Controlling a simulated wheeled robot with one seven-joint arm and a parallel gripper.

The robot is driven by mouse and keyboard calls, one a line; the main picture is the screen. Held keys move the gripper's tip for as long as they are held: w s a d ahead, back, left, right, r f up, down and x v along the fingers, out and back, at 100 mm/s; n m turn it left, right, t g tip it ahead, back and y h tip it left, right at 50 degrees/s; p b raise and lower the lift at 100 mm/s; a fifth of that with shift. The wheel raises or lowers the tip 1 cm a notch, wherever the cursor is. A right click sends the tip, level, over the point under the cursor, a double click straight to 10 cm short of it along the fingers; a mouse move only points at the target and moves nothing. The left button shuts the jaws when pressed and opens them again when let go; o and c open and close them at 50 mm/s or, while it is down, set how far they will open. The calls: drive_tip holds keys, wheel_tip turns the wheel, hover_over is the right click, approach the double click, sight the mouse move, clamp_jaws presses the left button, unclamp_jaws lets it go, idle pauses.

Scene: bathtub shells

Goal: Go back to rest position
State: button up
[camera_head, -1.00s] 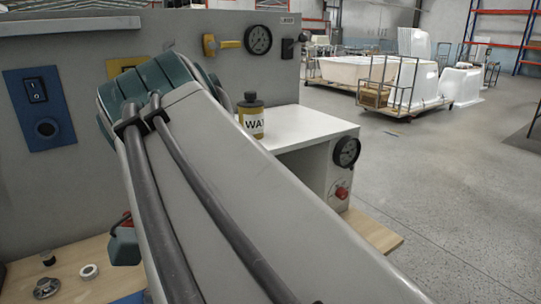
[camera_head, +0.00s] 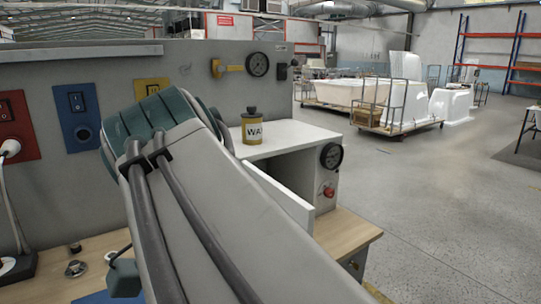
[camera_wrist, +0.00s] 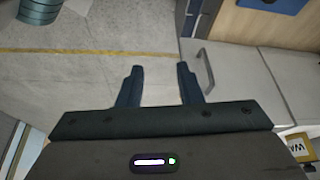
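My gripper (camera_wrist: 160,80) shows in the wrist view with its two dark fingers apart and nothing between them. It points over the grey floor, beside a grey panel with a bar handle (camera_wrist: 206,72). In the head view my arm crosses the picture from lower right to upper left, and its far end hides my gripper.
A yellow wax bottle (camera_head: 252,130) stands upright on a white cabinet (camera_head: 300,136) with a gauge (camera_head: 331,155). A white panel (camera_head: 286,187) juts out below its top. The wooden bench (camera_head: 345,236) lies beneath. Open floor (camera_head: 450,200) lies right; tubs stand farther back.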

drive_tip(key=w+d+f+n+y+p, duration=0.1)
drive_tip(key=d+f+n, duration=0.3)
drive_tip(key=d+f, duration=0.4)
drive_tip(key=w+d+f+n+y+p, duration=0.1)
drive_tip(key=w+d+f+n+y, duration=0.1)
drive_tip(key=d+f, duration=0.7)
drive_tip(key=w+f+n, duration=0.1)
drive_tip(key=f+n, duration=0.1)
drive_tip(key=shift+w+d+n, duration=0.15)
drive_tip(key=shift+w+n, duration=0.1)
drive_tip(key=shift+n, duration=0.15)
drive_tip(key=shift+r, duration=0.1)
